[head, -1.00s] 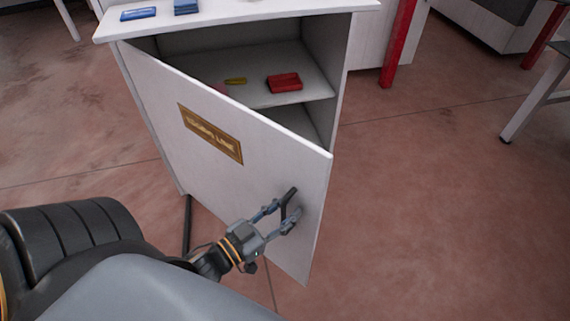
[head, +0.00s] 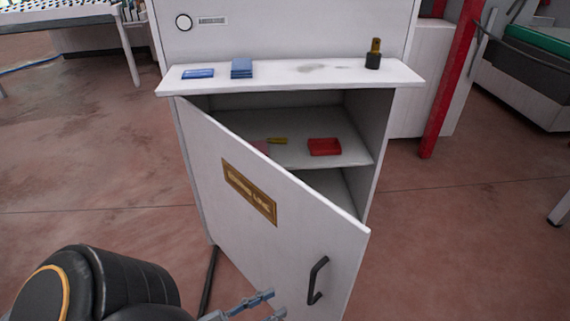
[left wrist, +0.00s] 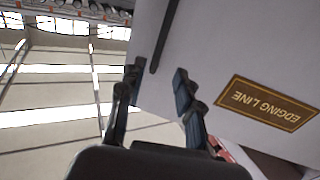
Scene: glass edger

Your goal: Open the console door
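The white console door (head: 290,245) stands ajar, hinged on the left, its free edge swung out toward me. It has a brown "EDGING LINE" plate (head: 249,191) and a black handle (head: 317,280) near its free edge. My left gripper (head: 270,304) is at the bottom of the head view, left of and below the handle, partly cut off by the frame. In the left wrist view the fingers of the left gripper (left wrist: 157,80) are apart and empty, with the handle (left wrist: 163,36) beyond them and the plate (left wrist: 267,102) at right. My right gripper is not in view.
Inside the console, a shelf (head: 290,154) holds a red box (head: 324,147) and a yellow item (head: 277,141).

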